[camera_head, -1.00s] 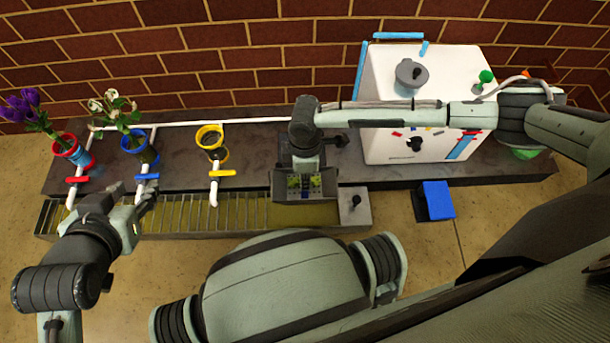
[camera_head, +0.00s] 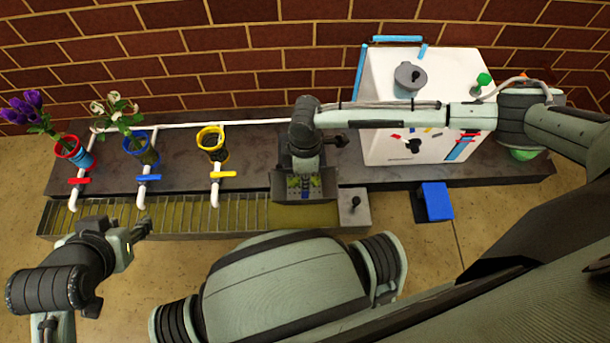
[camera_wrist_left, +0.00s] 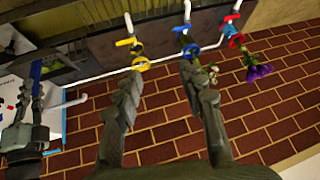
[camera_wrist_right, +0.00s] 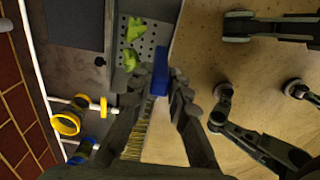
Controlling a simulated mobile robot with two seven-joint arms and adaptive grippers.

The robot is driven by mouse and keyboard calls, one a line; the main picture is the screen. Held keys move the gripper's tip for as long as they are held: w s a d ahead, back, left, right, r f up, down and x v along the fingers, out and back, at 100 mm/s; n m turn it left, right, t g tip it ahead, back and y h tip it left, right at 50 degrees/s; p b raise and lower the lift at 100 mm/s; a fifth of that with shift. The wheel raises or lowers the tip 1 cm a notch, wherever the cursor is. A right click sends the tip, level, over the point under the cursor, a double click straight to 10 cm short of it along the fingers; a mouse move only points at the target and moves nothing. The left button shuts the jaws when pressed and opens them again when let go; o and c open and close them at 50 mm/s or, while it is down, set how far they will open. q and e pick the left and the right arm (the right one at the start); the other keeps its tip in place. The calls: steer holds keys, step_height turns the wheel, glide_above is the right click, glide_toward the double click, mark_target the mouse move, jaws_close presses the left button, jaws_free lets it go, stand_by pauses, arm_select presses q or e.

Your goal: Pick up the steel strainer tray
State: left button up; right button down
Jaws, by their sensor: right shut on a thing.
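The steel strainer tray (camera_wrist_right: 142,38) shows in the right wrist view as a perforated grey plate with yellow-green pieces on it and a blue handle (camera_wrist_right: 160,75). In the head view the tray (camera_head: 322,187) is at the middle, beside the grated trough, partly hidden by my right gripper (camera_head: 305,178). My right gripper (camera_wrist_right: 162,88) is shut on the blue handle. I cannot tell whether the tray is clear of its support. My left gripper (camera_head: 141,228) is open and empty in front of the trough; its spread fingers show in the left wrist view (camera_wrist_left: 156,82).
The grated trough (camera_head: 190,214) runs along the counter front. Red (camera_head: 68,147), blue (camera_head: 135,141) and yellow (camera_head: 211,139) rings stand behind it, with flowers in the red and blue ones. A white box (camera_head: 440,80) stands right. A blue block (camera_head: 437,201) is by the front edge.

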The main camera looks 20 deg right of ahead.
steer(key=shift+r+p, duration=0.3)
steer(key=shift+p, duration=0.05)
arm_select(q)
steer(key=shift+s+a+f+g+y, duration=0.7)
steer(key=shift+s+a+f+g, duration=0.4)
steer(key=shift+s+a+g, duration=1.55)
arm_select(e)
steer(key=shift+r+p, duration=1)
steer(key=shift+p, duration=0.1)
arm_select(q)
step_height(320, 180, down, 7)
steer(key=t+p, duration=0.1)
steer(key=shift+w+d+r+n, duration=0.15)
steer(key=shift+w+d+n, duration=0.15)
steer(key=shift+w+d, duration=0.15)
arm_select(e)
steer(key=shift+r, duration=0.6)
